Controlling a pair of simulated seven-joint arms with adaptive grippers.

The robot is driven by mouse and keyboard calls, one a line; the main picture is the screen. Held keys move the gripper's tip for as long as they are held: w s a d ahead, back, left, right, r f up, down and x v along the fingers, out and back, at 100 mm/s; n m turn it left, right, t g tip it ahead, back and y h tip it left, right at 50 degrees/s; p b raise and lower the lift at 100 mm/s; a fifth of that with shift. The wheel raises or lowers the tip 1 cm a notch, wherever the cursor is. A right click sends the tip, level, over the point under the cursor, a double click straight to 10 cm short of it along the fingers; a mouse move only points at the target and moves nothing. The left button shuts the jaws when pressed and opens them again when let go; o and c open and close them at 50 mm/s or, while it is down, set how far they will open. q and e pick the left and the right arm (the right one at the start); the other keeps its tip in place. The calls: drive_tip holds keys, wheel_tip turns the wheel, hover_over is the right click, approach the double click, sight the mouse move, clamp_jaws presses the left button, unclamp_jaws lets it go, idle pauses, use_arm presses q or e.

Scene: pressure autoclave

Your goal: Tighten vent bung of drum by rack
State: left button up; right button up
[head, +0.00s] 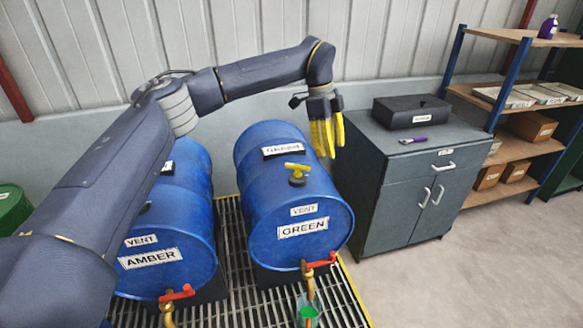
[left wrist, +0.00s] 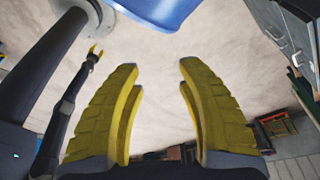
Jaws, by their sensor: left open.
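The drum by the rack is the blue drum labelled GREEN (head: 285,235), lying on its side. Its vent bung (head: 297,172) has a yellow T-shaped handle and sits on top of the drum, above the VENT label. My left gripper (head: 325,140) has yellow fingers pointing down. It appears beyond and to the right of the bung, apart from it. In the left wrist view its fingers (left wrist: 163,85) are spread with nothing between them. A small yellow-tipped gripper, seemingly my right one (left wrist: 96,50), shows at the upper left there, too small to read.
A second blue drum labelled AMBER (head: 150,275) lies to the left, partly behind my left arm. Red-handled taps (head: 318,264) project at the front over a grating (head: 235,265). A grey cabinet (head: 405,190) with a black box (head: 411,111) and shelving (head: 510,95) stand to the right.

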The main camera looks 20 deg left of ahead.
sight(298, 167)
use_arm(q)
drive_tip(key=a+r+n+y, duration=0.3)
drive_tip(key=a+r, duration=0.5)
drive_tip(key=a, duration=0.1)
drive_tip(key=shift+t, duration=0.3)
drive_tip(key=f, duration=1.7)
drive_tip(key=shift+w+a+f, duration=0.2)
drive_tip(key=shift+w+f, duration=0.1)
clamp_jaws()
